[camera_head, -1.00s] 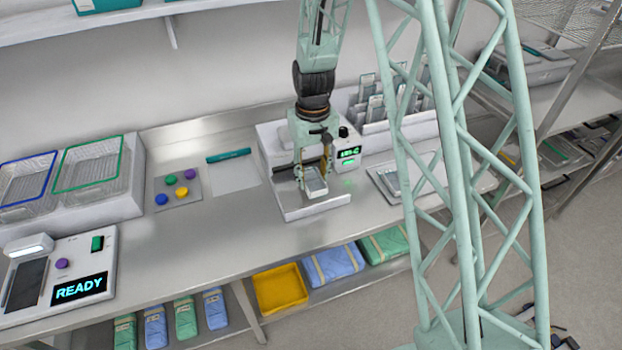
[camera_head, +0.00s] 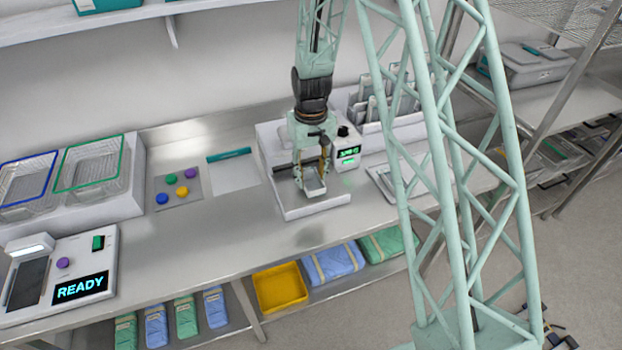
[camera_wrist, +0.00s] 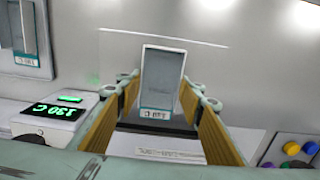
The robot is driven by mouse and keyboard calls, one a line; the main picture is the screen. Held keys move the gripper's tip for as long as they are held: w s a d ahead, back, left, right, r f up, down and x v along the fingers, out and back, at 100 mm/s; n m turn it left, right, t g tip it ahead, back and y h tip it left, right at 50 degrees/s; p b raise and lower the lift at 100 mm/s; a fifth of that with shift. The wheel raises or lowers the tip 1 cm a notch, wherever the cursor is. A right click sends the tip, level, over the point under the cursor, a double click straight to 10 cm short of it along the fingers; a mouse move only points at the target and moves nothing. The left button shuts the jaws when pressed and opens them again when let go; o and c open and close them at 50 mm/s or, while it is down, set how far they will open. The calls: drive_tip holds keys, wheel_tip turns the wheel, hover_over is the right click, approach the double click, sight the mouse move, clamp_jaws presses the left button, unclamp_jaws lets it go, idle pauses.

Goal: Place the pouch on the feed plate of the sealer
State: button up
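The pouch (camera_wrist: 163,78), grey with a white edge and a teal label, sits between my fingertips in the camera_wrist view. It also shows small and pale in the camera_head view (camera_head: 315,187). My gripper (camera_wrist: 160,88) has a tan pad along each side edge of the pouch and appears shut on it. The sealer (camera_head: 270,150) is white, with a lit green display. Its feed plate (camera_head: 318,208) extends toward the front of the bench, under the pouch. The pouch is over or very near the plate; I cannot tell whether it touches.
A rack of upright pouches (camera_head: 380,110) stands behind the sealer. A tray (camera_head: 380,180) lies to its right. Coloured buttons (camera_head: 178,187) and wire baskets (camera_head: 92,165) are at left, beside a device reading READY (camera_head: 80,287). Bare bench lies in front of the buttons.

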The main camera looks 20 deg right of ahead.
sight(311, 178)
drive_tip(key=shift+f, duration=0.6)
drive_tip(key=shift+f, duration=0.15)
drive_tip(key=o, duration=0.6)
drive_tip(key=shift+r, duration=0.25)
wheel_tip(311, 178, up, 10)
drive_tip(key=shift+r, duration=0.9)
idle(0.6)
